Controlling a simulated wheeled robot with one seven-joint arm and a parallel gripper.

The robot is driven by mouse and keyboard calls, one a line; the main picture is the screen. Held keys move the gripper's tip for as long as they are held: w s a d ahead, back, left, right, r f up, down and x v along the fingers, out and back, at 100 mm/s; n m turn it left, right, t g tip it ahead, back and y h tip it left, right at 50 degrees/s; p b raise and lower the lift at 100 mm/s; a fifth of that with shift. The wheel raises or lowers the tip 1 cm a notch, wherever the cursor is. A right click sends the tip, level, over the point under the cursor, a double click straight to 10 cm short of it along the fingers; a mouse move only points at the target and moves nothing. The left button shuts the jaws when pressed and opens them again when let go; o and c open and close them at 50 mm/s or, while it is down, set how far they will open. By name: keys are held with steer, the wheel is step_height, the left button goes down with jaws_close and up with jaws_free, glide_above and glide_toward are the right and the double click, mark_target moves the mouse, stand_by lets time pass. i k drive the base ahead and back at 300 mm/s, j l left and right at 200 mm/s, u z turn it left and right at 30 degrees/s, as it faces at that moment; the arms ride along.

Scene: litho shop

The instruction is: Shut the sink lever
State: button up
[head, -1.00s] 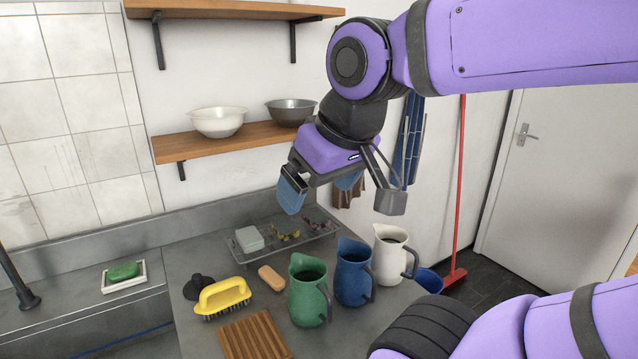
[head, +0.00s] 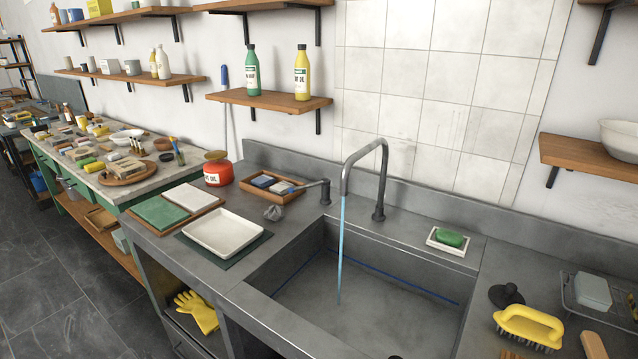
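The sink lever (head: 325,191) is a short dark post with a thin handle pointing left, on the sink's back left rim in the head view. The grey tap (head: 381,178) arches up to its right. A blue stream of water (head: 341,250) runs from its spout into the steel sink basin (head: 375,310). My gripper is out of view.
A wooden tray with sponges (head: 265,190) and a red can (head: 217,170) stand left of the lever. A white tray (head: 228,232) lies on the left counter. A soap dish (head: 463,250) and yellow brush (head: 528,325) are at right.

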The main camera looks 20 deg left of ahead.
mark_target(326, 181)
steer(key=i+j, duration=0.1)
steer(key=j, duration=0.6)
steer(key=i+j, duration=0.1)
steer(key=j, duration=0.65)
steer(key=i+j, duration=0.1)
steer(key=j, duration=0.6)
steer(key=i+j, duration=0.1)
steer(key=j, duration=0.65)
steer(key=i+j, duration=0.1)
steer(key=j, duration=0.6)
